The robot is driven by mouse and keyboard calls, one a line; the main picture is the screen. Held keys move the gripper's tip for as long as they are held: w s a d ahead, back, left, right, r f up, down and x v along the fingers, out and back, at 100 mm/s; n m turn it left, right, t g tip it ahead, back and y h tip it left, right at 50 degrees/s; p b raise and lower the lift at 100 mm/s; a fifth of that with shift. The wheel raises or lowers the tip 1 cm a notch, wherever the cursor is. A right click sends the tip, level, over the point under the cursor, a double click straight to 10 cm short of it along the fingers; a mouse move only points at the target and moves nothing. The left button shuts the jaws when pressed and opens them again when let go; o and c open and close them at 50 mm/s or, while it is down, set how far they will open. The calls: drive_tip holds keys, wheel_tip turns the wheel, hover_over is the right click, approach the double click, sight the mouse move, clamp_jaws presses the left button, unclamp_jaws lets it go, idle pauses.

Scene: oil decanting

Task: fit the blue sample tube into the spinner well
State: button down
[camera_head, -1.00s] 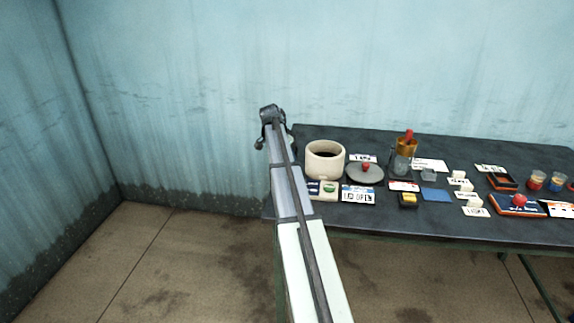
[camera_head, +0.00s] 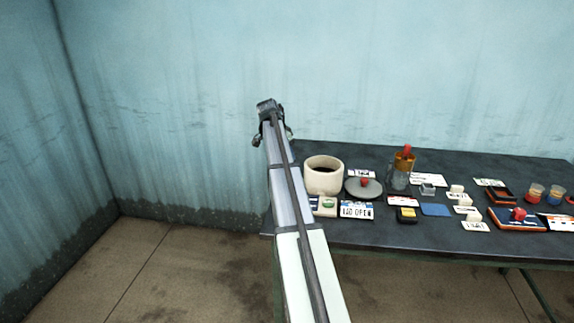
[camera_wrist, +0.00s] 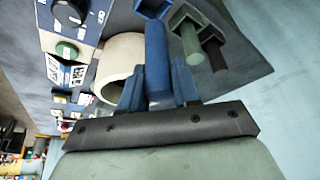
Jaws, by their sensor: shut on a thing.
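My gripper (camera_wrist: 158,82) is shut on the blue sample tube (camera_wrist: 156,48), which sticks out between its two blue fingers in the wrist view. The tube's far end is close to a blue square socket (camera_wrist: 151,8); I cannot tell whether they touch. A cream round pot (camera_wrist: 108,70), apparently the spinner, stands beside the tube in the wrist view. In the head view this pot (camera_head: 323,178) is at the table's left end, its dark opening facing up. The well inside cannot be made out. My gripper and the tube are hidden in the head view.
A green tube (camera_wrist: 190,40) and a dark tube (camera_wrist: 214,52) stand near the blue one. A grey lid with red knob (camera_head: 363,188) and a "LID OPEN" sign (camera_head: 356,211) are right of the pot. Jars, cards and blocks crowd the table (camera_head: 480,245) further right.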

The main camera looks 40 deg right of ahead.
wheel_tip(320, 180, up, 2)
drive_tip(key=shift+s+d+r+n, duration=0.1)
drive_tip(key=shift+d+r+n, duration=0.1)
drive_tip(key=shift+n, duration=0.1)
drive_tip(key=s+d+n+t+y, duration=0.25)
drive_tip(key=d+n, duration=0.25)
drive_tip(key=n, duration=0.7)
drive_tip(key=s+d+n+t+y, duration=0.15)
drive_tip(key=d+n+y, duration=0.25)
drive_tip(key=n, duration=0.8)
drive_tip(key=f, duration=0.2)
drive_tip(key=f+n, duration=0.1)
drive_tip(key=f+n+y, duration=0.1)
drive_tip(key=f, duration=0.1)
drive_tip(key=shift+s+d+f+g, duration=0.15)
drive_tip(key=shift+s+f+g, duration=0.1)
drive_tip(key=shift+f+g, duration=0.1)
drive_tip(key=shift+f, duration=1.8)
drive_tip(key=shift+s+f, duration=0.1)
drive_tip(key=shift+f, duration=0.35)
